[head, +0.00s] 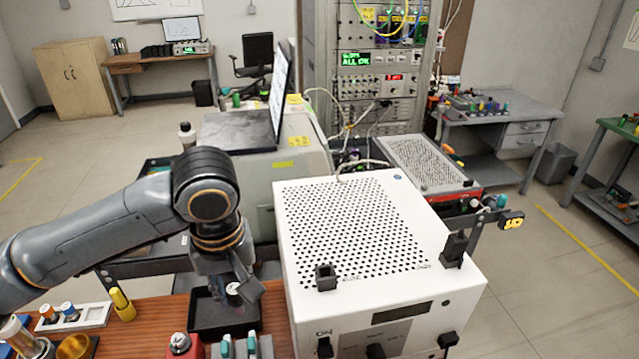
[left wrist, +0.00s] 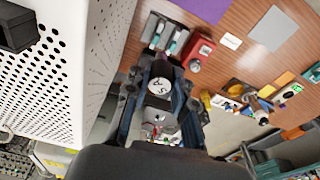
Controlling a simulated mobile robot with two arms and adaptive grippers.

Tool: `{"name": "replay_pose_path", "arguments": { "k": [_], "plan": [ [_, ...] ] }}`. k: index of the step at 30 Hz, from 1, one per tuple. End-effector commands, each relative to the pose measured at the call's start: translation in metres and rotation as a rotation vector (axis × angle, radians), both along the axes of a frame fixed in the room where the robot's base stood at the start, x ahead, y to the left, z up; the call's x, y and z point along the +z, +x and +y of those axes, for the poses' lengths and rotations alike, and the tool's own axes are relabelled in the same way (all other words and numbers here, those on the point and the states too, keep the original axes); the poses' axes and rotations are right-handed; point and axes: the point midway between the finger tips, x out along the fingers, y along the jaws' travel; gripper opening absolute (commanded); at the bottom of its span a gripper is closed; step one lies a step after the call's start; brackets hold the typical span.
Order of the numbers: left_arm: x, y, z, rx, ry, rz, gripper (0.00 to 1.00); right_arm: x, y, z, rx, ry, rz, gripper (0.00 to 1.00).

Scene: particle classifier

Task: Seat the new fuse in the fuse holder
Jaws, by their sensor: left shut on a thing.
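My left gripper (head: 238,290) is low over the black tray (head: 205,328), left of the white perforated housing. It is shut on a fuse with a pale round end (head: 233,287). In the left wrist view the fuse (left wrist: 159,87) shows between the fingers of the left gripper (left wrist: 160,95), its end marked "5 A". Whether the fuse touches the tray is hidden. I cannot pick out the fuse holder with certainty. The white housing (head: 435,285) has a display and black fittings on its front. My right gripper is not in view.
A red block (head: 181,345) and grey blocks with teal parts stand in front of the tray. A white rack (head: 92,317) with capped pieces and a yellow-handled item (head: 122,304) lie left. The housing (left wrist: 60,75) rises close beside the gripper. Behind stands a laptop (head: 240,127).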

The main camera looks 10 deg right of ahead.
Motion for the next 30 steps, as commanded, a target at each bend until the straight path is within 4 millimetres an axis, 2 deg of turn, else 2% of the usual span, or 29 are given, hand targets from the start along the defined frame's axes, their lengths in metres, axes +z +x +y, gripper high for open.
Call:
{"name": "replay_pose_path", "arguments": {
  "k": [1,6,12,18,30],
  "plan": [
    [0.029,0.005,-0.022,0.008,0.0,-0.007,0.03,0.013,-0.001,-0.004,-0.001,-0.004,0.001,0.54],
    [0.087,0.01,-0.08,0.06,0.001,-0.007,0.03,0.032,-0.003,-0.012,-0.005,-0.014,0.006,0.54],
    [0.13,0.006,-0.125,0.116,0.002,-0.004,0.03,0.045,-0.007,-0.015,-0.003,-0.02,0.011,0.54],
    [0.142,0.002,-0.141,0.139,0.0,0.0,0.03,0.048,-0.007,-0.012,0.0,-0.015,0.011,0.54],
    [0.143,0.002,-0.141,0.139,0.0,0.002,0.03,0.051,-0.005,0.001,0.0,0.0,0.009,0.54]
  ]
}}
